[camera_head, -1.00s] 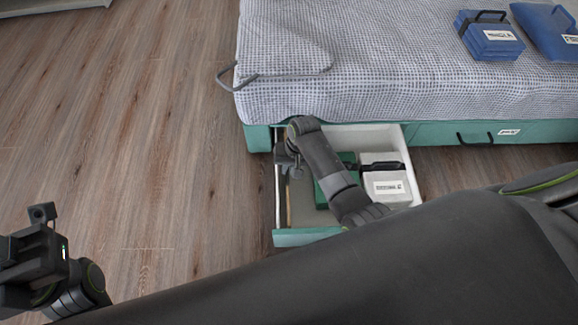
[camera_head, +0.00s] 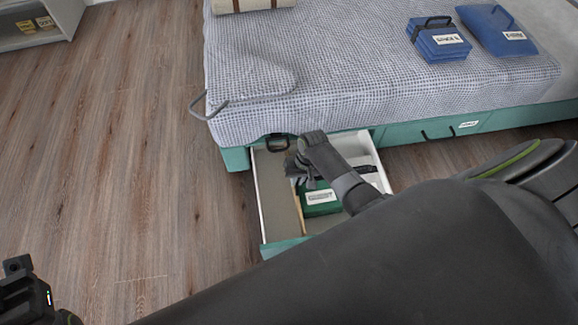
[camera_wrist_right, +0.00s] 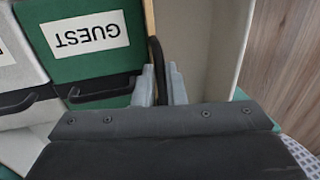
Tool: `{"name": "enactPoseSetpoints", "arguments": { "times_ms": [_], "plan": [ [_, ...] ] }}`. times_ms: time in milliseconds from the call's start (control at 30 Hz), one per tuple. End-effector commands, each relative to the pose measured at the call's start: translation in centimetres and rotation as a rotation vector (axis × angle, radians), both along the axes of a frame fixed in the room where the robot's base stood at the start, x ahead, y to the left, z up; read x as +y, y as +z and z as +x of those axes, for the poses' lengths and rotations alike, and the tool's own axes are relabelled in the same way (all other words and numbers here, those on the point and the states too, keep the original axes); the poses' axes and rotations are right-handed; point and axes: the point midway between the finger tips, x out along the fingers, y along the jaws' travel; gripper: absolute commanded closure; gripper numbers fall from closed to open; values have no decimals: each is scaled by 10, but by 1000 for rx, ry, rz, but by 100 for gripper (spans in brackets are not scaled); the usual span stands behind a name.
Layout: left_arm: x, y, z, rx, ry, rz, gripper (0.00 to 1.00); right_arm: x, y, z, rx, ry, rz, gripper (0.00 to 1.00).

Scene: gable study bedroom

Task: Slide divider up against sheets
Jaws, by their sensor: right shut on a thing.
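The divider (camera_head: 299,216) is a thin tan upright panel in the open drawer (camera_head: 258,190). It stands along the left side of the green GUEST pack (camera_head: 320,209), with almost no gap visible. In the right wrist view the divider (camera_wrist_right: 149,18) shows as a tan edge beside the green pack (camera_wrist_right: 95,60). My right gripper (camera_wrist_right: 160,82) is shut on a black upright part at the divider's near end there; in the head view the right gripper (camera_head: 299,172) covers that end. My left gripper (camera_head: 20,280) is at the bottom left, far from the drawer; its jaw opening is unclear.
A pale pack (camera_wrist_right: 18,75) lies beside the green one. The drawer floor left of the divider is empty. The bed (camera_head: 330,85) stands behind, with blue packs (camera_head: 440,40) on top. A grey loop (camera_head: 200,103) sticks out at the bed's corner. Wooden floor is clear at left.

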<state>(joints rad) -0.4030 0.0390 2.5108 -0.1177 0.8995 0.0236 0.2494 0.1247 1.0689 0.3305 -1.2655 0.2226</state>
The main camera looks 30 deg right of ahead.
Motion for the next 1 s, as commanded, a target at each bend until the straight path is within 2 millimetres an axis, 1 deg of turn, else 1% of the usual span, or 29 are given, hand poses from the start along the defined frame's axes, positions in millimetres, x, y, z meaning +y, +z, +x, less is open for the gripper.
{"name": "enactPoseSetpoints", "arguments": {
  "times_ms": [200, 233, 367, 400, 667, 767, 867, 1000],
  "plan": [
    [0, -1, 0, 0, -1, 0, 68, 0, -1, 0, 1, 0, -2, 100],
    [0, -1, 0, 0, -1, -1, 68, 0, -1, 0, 1, 0, -2, 87],
    [0, -1, 0, 0, -1, -4, 68, 0, -1, 0, 1, 0, -1, 70],
    [0, -1, 0, -1, 0, -5, 68, 0, 0, 0, 1, 0, -1, 68],
    [1, 0, 0, -1, 1, -10, 68, 1, 1, 0, 0, 0, 0, 68],
    [0, 4, 0, -1, 4, -9, 68, 0, 6, 0, 0, 0, 0, 68],
    [-1, 13, 1, 4, 14, 0, 68, -3, 19, -1, -1, 0, 0, 68],
    [-4, 28, 5, 27, 35, 26, 68, -8, 47, -2, -2, 1, -2, 68]
  ]
}}
